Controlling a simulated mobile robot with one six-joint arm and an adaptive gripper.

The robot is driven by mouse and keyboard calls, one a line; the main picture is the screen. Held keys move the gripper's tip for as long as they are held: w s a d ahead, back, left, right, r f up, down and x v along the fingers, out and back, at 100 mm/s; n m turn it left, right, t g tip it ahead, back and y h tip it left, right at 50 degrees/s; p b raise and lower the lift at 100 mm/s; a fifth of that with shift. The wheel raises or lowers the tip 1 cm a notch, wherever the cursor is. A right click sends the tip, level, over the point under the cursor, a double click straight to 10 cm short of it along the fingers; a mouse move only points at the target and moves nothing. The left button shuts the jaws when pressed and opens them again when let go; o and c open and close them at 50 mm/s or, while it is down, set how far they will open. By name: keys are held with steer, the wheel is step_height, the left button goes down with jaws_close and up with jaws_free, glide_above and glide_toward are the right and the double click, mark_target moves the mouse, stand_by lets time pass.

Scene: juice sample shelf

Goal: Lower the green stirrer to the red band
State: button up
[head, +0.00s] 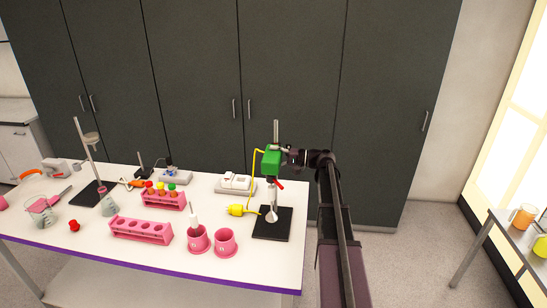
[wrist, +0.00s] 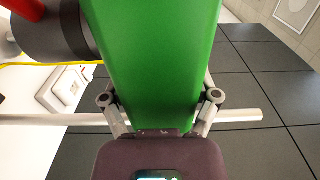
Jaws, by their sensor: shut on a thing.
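The green stirrer (head: 271,162) is high on an upright grey rod (head: 276,132) that rises from a black stand base (head: 286,228). My gripper (head: 286,156) reaches it from the right and is shut on it. In the wrist view the green stirrer body (wrist: 152,60) fills the middle, with a finger at each side, and the grey rod (wrist: 240,115) passes behind. A small red piece (head: 280,184) sticks out just below the stirrer. I cannot tell whether it is the red band or another part. A thin shaft and pale flask-shaped piece (head: 271,215) hang or stand below.
Pink cups (head: 225,242), pink racks (head: 141,230) and a white device (head: 235,184) stand left of the stand. Dark cabinets (head: 290,70) are behind.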

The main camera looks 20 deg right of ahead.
steer(key=o, duration=1.2)
steer(key=shift+a, duration=0.1)
steer(key=shift+c, duration=0.2)
steer(key=v, duration=1.2)
